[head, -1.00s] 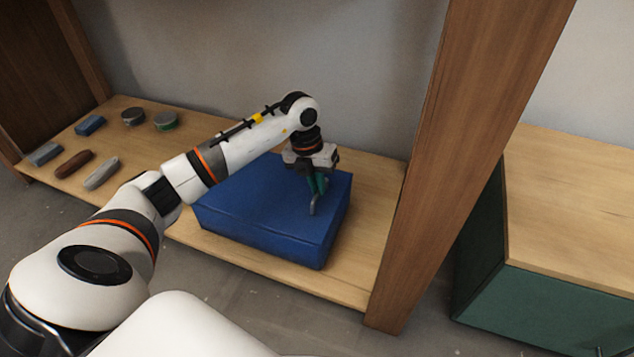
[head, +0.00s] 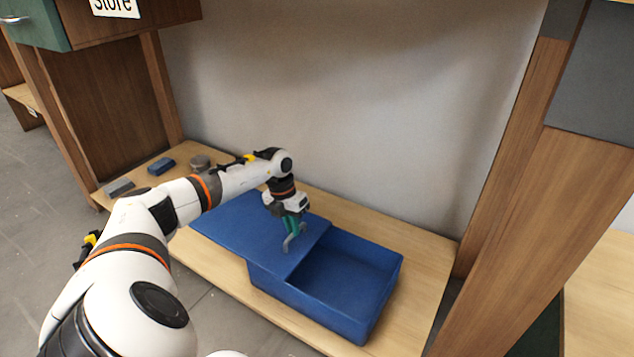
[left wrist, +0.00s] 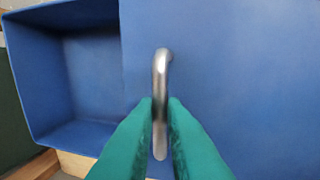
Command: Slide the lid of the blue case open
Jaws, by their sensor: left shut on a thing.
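The blue case (head: 376,284) stands on the wooden shelf, its right part uncovered and its inside looking empty. Its flat blue lid (head: 240,222) is slid to the left and overhangs the case's left end. A grey metal handle (head: 289,243) is fixed near the lid's right edge. My left gripper (head: 294,232) is above the lid with its green fingers shut on the handle. In the left wrist view the handle (left wrist: 160,75) stands between the fingers, the lid (left wrist: 240,70) fills the right, and the open case (left wrist: 90,85) shows at left. My right gripper is not in view.
Wooden posts (head: 500,170) and a grey wall bound the shelf. Bare shelf lies right of the case.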

